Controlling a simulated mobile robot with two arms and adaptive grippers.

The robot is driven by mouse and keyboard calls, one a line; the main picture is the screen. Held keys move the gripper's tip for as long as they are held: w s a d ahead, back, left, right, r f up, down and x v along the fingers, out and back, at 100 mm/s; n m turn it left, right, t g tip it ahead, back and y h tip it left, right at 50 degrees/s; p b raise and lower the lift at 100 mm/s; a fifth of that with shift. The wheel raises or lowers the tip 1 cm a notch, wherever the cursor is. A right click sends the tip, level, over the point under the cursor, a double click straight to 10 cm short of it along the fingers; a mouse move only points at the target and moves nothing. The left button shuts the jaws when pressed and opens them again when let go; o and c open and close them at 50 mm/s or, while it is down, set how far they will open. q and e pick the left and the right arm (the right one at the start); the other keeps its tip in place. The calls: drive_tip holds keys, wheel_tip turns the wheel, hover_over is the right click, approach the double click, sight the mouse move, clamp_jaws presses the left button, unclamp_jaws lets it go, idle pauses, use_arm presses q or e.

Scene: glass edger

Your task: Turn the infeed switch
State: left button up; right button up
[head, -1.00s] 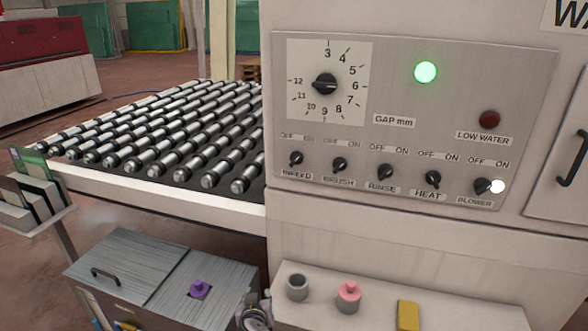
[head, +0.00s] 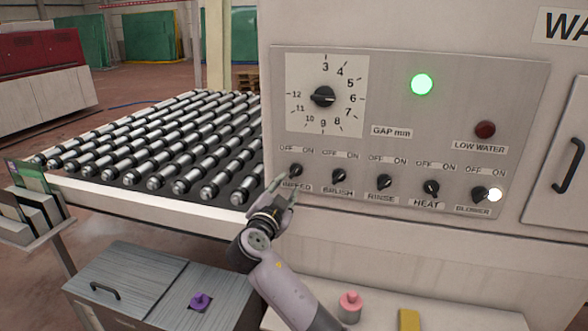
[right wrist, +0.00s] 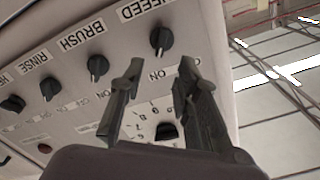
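The infeed switch (head: 296,170) is a small black knob at the left end of the switch row, between OFF and ON marks. Its label below is partly covered by my right gripper (head: 280,190), which comes up from below in the head view, close to the knob. In the right wrist view, the infeed switch (right wrist: 162,38) lies ahead of my right gripper (right wrist: 158,75), roughly between the lines of its two parted fingers. The gripper is open and empty, and the knob looks apart from the fingertips. My left gripper is not in view.
The brush switch (head: 338,176) is just right of the infeed switch, with several more knobs beyond. The gap dial (head: 323,97) sits above. The roller conveyor (head: 150,150) lies to the left. A grey shelf with a pink-topped item (head: 349,305) is below the panel.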

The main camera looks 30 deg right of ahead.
sight(295, 172)
drive_tip(key=p+x, duration=0.2)
drive_tip(key=x, duration=0.6)
drive_tip(key=shift+w, duration=0.1)
drive_tip(key=shift+c, duration=0.6)
drive_tip(key=shift+f, duration=0.1)
clamp_jaws()
